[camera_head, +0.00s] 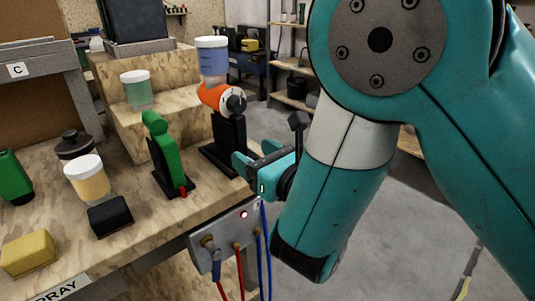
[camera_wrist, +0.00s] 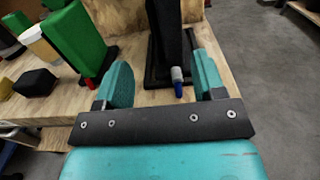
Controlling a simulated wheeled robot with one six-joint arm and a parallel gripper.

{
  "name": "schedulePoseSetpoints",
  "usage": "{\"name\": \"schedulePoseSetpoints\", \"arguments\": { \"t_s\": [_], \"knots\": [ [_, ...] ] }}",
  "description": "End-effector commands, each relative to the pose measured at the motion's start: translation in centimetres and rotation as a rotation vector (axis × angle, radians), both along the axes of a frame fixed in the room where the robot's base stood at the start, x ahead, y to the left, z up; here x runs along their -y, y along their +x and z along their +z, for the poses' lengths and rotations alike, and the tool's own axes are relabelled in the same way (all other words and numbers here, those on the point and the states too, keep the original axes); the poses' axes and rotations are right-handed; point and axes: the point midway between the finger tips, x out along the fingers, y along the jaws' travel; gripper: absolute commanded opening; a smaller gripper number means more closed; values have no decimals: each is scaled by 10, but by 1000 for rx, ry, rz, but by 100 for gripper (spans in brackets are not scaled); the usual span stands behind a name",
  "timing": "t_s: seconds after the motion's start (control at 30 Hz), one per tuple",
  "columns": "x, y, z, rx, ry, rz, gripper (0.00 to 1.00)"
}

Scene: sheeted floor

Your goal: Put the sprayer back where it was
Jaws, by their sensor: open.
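An orange sprayer (camera_head: 220,98) with a clear blue-tinted cup (camera_head: 212,57) on top stands upright at the bench's right edge. Its black lower part (camera_head: 228,133) rises from a flat black base. In the wrist view a black upright (camera_wrist: 172,42) with a blue-tipped fitting (camera_wrist: 177,82) stands ahead between my fingers; the orange body is out of that view. My gripper (camera_head: 258,161) is open and empty, low beside the upright at the bench edge. In the wrist view my gripper (camera_wrist: 163,82) has its fingers wide apart, with nothing clasped between them.
A green sprayer (camera_head: 164,143) stands on a black base to the left. Jars (camera_head: 88,180), a black block (camera_head: 110,216) and a yellow block (camera_head: 28,254) lie further left. A hose panel (camera_head: 226,240) hangs on the bench front. Open floor (camera_head: 440,240) lies right.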

Motion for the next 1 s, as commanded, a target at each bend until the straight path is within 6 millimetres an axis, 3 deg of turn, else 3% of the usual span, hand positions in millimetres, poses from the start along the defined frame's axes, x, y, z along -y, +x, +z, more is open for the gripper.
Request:
{"name": "schedulePoseSetpoints", "arguments": {
  "t_s": [0.27, 0.43, 0.57, 0.7, 0.83, 1.0],
  "knots": [
    [15, -4, 4, -2, 1, -2, 63],
    [31, 4, 10, -38, 52, -59, 63],
    [82, 29, 20, -249, 334, -290, 63],
    [160, 37, 10, -664, 905, -677, 63],
    [193, 1, -13, -1076, 1430, -1020, 63],
    [183, -86, -15, -1570, 1871, -1466, 63]
  ]
}}
